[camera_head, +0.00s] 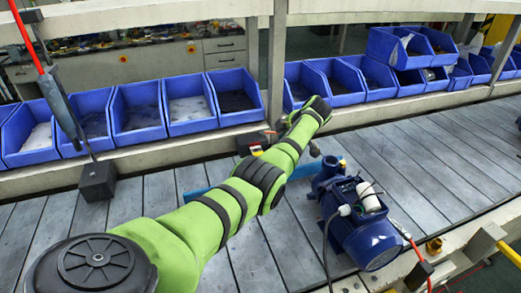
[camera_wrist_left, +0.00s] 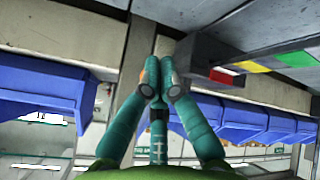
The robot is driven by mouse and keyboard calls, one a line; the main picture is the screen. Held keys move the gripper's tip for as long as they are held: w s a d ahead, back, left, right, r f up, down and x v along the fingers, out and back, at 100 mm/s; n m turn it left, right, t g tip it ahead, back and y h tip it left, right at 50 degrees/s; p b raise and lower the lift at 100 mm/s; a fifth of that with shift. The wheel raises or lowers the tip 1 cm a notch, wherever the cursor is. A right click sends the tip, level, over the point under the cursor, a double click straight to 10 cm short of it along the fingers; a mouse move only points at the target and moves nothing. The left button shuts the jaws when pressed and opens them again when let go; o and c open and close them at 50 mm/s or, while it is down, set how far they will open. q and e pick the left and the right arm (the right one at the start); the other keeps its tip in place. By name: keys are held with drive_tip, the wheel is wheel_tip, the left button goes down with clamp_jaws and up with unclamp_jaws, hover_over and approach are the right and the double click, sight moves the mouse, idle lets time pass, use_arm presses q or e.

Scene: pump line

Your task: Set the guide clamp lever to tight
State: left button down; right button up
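A grey box (camera_wrist_left: 270,40) with a strip of red, yellow and green patches shows at the upper right of the left wrist view, to the right of my fingertips. A small dark box (camera_head: 249,143) with yellow and red spots stands on the rail in the head view, partly behind my left arm; it may be the guide clamp. I cannot clearly make out the lever or its setting. My left gripper (camera_wrist_left: 160,80) has its fingertips drawn close together, with nothing visibly held. It is apart from the strip. My right gripper is not in view.
A blue pump (camera_head: 365,232) with cables stands on the grey slatted conveyor (camera_head: 440,140), right of my left arm. Blue bins (camera_head: 137,112) line the shelf behind. A black box (camera_head: 97,181) sits at the conveyor's left. The conveyor right of the pump is clear.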

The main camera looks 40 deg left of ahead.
use_arm(q)
drive_tip(key=shift+w+a, duration=0.1)
drive_tip(key=shift+w, duration=0.1)
drive_tip(key=shift+s+r+p, duration=0.2)
drive_tip(key=shift+p, duration=0.1)
drive_tip(key=shift+s+a+f+p, duration=0.15)
drive_tip(key=shift+s+a+p, duration=0.15)
drive_tip(key=shift+a+p, duration=0.35)
drive_tip(key=shift+d, duration=0.1)
drive_tip(key=v, duration=1.2)
drive_tip(key=shift+s, duration=0.15)
